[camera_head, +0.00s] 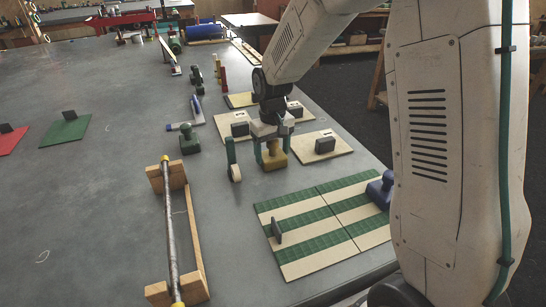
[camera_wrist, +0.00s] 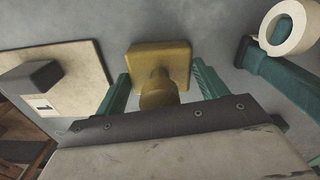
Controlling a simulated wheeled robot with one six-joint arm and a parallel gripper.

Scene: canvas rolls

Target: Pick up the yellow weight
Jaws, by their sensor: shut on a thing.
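The yellow weight (camera_head: 274,158) has a square base and a narrower round knob, and stands near the table's right edge in the head view. It also shows in the wrist view (camera_wrist: 160,62), between the two green fingers. I cannot tell whether the base touches the table.
A green weight (camera_head: 190,143) stands left of my gripper. A tape dispenser with a white roll (camera_wrist: 290,27) is close beside it. Boards with dark blocks (camera_head: 322,147) lie to the right. A striped green mat (camera_head: 325,222) and a wooden roll stand (camera_head: 193,240) are in front.

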